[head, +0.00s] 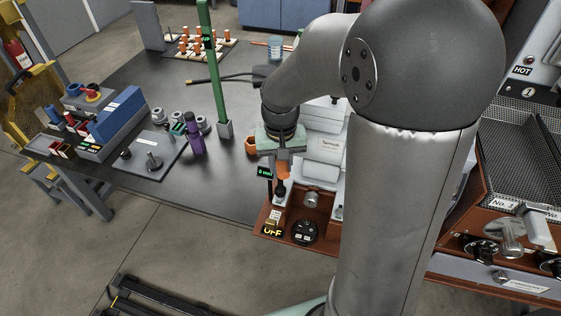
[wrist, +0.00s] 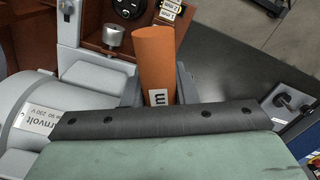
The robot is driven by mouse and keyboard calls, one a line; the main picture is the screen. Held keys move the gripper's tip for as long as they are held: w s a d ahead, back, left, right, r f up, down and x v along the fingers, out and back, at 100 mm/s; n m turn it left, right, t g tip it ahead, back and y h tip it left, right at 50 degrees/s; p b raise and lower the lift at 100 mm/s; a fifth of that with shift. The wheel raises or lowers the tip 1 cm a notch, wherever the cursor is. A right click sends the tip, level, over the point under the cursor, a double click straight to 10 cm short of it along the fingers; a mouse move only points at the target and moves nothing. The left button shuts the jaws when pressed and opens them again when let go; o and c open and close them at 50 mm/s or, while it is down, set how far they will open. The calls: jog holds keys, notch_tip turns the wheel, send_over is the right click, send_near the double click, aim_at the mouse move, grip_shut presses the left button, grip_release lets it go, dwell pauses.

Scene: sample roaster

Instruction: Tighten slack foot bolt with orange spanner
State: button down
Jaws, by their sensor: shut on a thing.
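My gripper (head: 283,153) is shut on an orange handle, which I take to be the orange spanner (head: 283,172). It is over the brown-red base of the grey machine (head: 328,149). In the wrist view the spanner (wrist: 155,60) sticks out from between the two grey fingers of my gripper (wrist: 157,92), with a white label marked "m" near them. The head view shows a dark tip below the orange part; I cannot tell whether it touches anything. I cannot make out the slack foot bolt in either view.
A silver knob (head: 311,198) and a black round dial (head: 304,232) are close by on the machine. A green post (head: 213,75) rises from the dark bench. The bench between is mostly clear.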

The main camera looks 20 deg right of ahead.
jog(key=shift+f+b, duration=0.75)
jog(key=shift+f, duration=0.3)
jog(key=m, duration=0.3)
jog(key=shift+m, duration=0.4)
jog(key=m, duration=0.4)
jog(key=shift+b, duration=0.35)
